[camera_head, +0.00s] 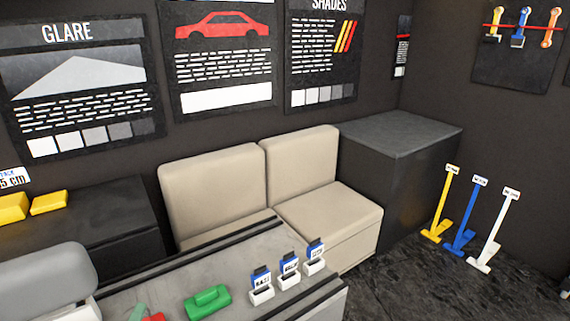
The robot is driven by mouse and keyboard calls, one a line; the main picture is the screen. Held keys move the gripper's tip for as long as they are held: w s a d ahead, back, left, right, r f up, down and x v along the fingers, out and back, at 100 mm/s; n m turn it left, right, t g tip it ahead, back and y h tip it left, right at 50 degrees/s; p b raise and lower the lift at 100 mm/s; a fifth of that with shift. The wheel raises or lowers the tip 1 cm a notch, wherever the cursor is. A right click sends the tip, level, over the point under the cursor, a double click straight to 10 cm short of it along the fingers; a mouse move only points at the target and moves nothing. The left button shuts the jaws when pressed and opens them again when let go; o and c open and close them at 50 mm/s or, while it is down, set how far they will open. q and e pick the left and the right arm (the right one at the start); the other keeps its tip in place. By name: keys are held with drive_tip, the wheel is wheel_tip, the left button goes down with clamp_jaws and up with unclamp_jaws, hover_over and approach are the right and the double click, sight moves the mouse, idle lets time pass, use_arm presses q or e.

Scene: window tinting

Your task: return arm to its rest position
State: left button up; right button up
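Neither of my grippers shows in the head view, and I cannot see what either one holds. A pale grey rounded shape (45,278) with a white part under it fills the lower left corner. I cannot tell whether it is part of my arm. A grey counter (190,268) with dark strips lies in front. On it are a green block-like tool (208,301), a red piece (153,317) and a lighter green piece (137,312), the last two cut by the bottom edge.
Several small white holders with dark blue cards (289,275) stand near the counter's right end. Beige seats (325,215) and a dark cabinet (400,160) stand behind. Yellow, blue and white long-handled tools (463,225) stand at right. Yellow blocks (48,202) lie on a dark side unit (95,215).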

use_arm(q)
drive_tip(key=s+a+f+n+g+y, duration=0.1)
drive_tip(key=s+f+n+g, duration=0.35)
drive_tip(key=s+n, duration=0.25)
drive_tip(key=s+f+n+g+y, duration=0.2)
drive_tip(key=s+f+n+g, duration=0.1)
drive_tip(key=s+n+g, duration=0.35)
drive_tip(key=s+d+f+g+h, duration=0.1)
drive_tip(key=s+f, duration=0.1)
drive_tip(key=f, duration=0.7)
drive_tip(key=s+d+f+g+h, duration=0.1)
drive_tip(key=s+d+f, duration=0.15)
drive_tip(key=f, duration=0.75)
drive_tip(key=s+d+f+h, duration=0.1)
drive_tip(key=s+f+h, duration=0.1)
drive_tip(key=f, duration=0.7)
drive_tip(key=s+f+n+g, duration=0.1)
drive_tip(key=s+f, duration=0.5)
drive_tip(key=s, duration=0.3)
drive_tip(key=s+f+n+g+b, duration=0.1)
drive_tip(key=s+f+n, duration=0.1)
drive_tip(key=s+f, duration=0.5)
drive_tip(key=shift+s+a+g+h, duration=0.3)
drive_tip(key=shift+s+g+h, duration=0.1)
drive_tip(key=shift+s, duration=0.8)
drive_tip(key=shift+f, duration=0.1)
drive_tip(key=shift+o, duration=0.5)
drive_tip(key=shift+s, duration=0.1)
